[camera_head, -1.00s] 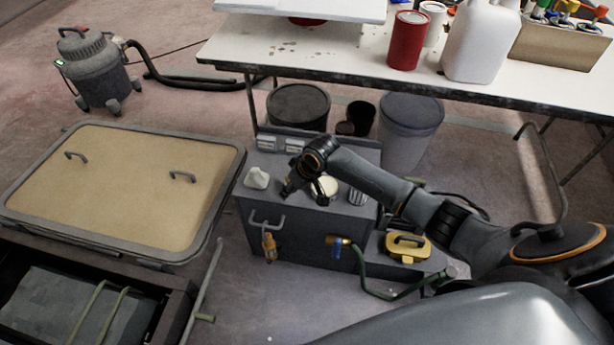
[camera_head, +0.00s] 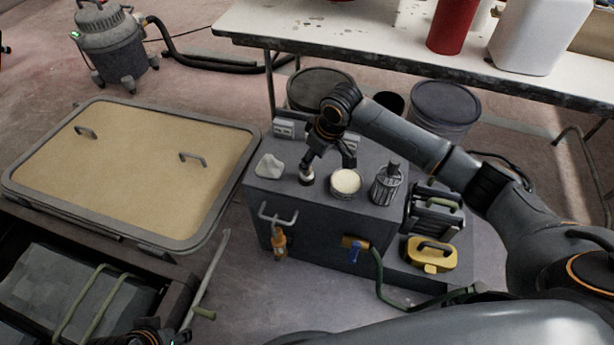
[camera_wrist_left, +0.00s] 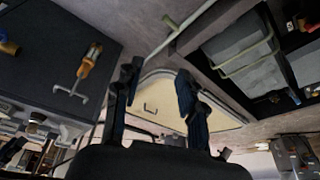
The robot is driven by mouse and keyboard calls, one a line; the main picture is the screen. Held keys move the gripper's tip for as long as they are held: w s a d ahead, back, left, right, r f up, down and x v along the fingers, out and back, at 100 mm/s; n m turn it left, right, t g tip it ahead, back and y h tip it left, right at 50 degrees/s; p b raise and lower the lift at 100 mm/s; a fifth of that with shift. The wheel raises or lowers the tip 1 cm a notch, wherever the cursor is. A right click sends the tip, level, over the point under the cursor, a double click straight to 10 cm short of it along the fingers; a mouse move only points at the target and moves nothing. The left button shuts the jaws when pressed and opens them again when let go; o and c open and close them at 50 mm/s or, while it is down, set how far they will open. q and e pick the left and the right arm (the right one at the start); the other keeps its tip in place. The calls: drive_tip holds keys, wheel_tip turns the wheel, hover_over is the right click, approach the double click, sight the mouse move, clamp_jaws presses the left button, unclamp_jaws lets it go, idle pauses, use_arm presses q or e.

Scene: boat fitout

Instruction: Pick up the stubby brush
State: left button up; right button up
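A small, short upright item (camera_head: 307,178), dark on top with a pale band, stands on the grey cabinet top; it looks like the stubby brush, but its bristles cannot be made out. My right gripper (camera_head: 328,162) points down over the cabinet top with its fingers spread. Its left fingertip is right at the small item and partly covers it; I cannot tell if they touch. Its right finger is above a pale round tin (camera_head: 345,182). My left gripper shows in the left wrist view (camera_wrist_left: 157,95) with fingers apart and nothing between them.
A white crumpled cloth (camera_head: 269,166) and a wire-sided metal can (camera_head: 387,185) stand on the cabinet (camera_head: 310,222). An orange-handled tool (camera_head: 280,244) hangs at its front handle. A yellow case (camera_head: 432,254) sits lower right. The white table (camera_head: 400,45) stands behind.

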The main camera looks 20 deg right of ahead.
drive_tip(key=b+x, duration=0.2)
drive_tip(key=x, duration=0.3)
drive_tip(key=shift+w+a+f, duration=0.15)
drive_tip(key=shift+w+a, duration=0.05)
clamp_jaws()
